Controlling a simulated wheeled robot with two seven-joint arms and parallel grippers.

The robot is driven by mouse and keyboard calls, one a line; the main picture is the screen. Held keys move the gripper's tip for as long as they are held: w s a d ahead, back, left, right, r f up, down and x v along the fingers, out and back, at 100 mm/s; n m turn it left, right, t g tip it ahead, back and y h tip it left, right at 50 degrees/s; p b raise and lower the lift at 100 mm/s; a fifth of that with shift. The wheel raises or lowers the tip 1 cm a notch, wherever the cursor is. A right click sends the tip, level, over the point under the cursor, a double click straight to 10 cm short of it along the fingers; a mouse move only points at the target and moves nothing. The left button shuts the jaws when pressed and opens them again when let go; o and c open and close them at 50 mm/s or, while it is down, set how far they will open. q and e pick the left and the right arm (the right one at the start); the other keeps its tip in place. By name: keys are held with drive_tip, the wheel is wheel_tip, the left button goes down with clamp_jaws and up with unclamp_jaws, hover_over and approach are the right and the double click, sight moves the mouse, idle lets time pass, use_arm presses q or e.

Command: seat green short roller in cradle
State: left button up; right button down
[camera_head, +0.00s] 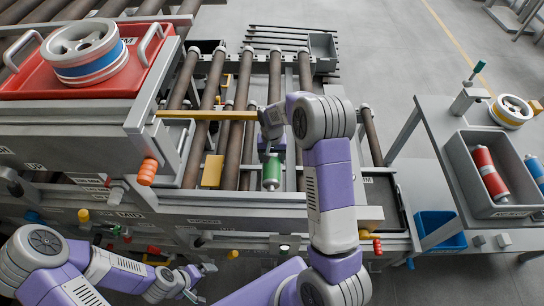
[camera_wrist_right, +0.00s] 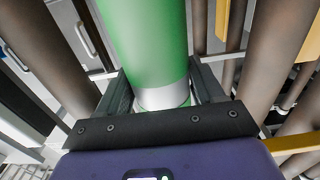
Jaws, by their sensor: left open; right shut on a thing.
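The green short roller (camera_head: 272,172) hangs over the roller conveyor in the head view, its pale end toward the front of the frame. My right gripper (camera_head: 271,152) is shut on it. In the right wrist view the green roller (camera_wrist_right: 148,40) stands between the two dark fingers (camera_wrist_right: 155,90), with a pale band near the palm. My left gripper (camera_head: 197,280) is open and empty, low at the front left, apart from the roller. I cannot make out which part is the cradle; my right arm covers some of the conveyor.
Brown conveyor rollers (camera_head: 208,85) run below the held roller, with a yellow bar (camera_head: 205,115) across them. A red tray (camera_head: 30,85) with a wheel (camera_head: 85,52) is at left.

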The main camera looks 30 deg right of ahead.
drive_tip(key=shift+f+b, duration=1.85)
drive_tip(key=shift+f, duration=0.6)
idle(1.2)
drive_tip(key=shift+c, duration=0.4)
unclamp_jaws()
drive_tip(key=shift+s+f, duration=0.1)
drive_tip(key=shift+r+p, duration=2.75)
drive_tip(key=shift+r, duration=1.35)
